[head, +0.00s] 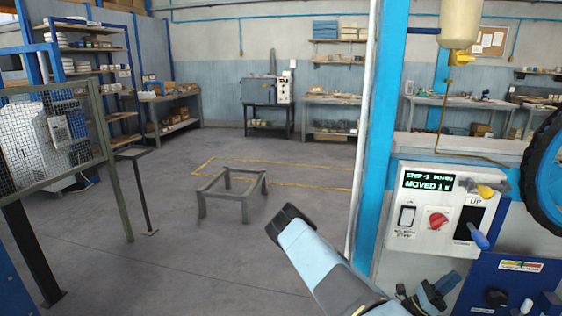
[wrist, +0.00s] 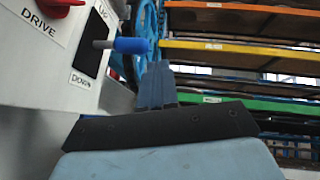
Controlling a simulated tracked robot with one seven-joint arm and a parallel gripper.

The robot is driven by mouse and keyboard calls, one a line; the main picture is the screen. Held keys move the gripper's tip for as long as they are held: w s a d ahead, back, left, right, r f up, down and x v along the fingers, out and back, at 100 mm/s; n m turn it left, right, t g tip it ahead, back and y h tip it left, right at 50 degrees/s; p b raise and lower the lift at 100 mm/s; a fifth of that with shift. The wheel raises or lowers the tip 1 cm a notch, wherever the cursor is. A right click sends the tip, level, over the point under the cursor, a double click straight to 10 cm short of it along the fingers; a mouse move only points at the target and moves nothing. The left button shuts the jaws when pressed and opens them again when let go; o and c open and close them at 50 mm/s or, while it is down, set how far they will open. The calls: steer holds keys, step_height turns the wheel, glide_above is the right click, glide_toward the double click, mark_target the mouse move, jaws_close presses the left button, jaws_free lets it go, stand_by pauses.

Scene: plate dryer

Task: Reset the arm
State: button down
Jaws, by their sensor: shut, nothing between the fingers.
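My gripper (wrist: 156,68) is shut and empty in the wrist view, its blue fingers together beyond the dark palm plate. In the head view, the blue parts at the end of my arm (head: 436,292) are low, below the control panel (head: 412,233). A lever with a blue handle (head: 480,236) sticks out at the panel's lower right. That blue handle (wrist: 132,45) is just up-left of my fingertips in the wrist view; I cannot tell from that view alone how far apart they are. In the head view there is a gap between them.
The panel carries a lit screen (head: 428,182), a red knob (head: 437,219) and a yellow-handled lever (head: 488,191). A blue wheel (head: 545,175) is at the right, a blue post (head: 384,130) beside the panel. A low metal frame (head: 232,190) stands on open floor; a mesh fence (head: 60,140) is left.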

steer(key=s+a+r+m+t+y, duration=0.2)
steer(key=s+a+r+m+y, duration=0.1)
steer(key=a+r+m+y, duration=0.4)
steer(key=s+a+r+m+t+y, duration=0.2)
steer(key=s+a+r+m+y, duration=0.2)
steer(key=a+r+m+y, duration=0.3)
steer(key=s+a+r+m+t+y, duration=0.2)
steer(key=s+a+r+m+y, duration=0.2)
steer(key=a+r+m+y, duration=0.4)
steer(key=shift+a+r+t+y, duration=0.3)
steer(key=shift+a+r+y, duration=3.25)
steer(key=shift+r, duration=1.9)
steer(key=shift+a+h, duration=0.3)
steer(key=shift+h, duration=0.05)
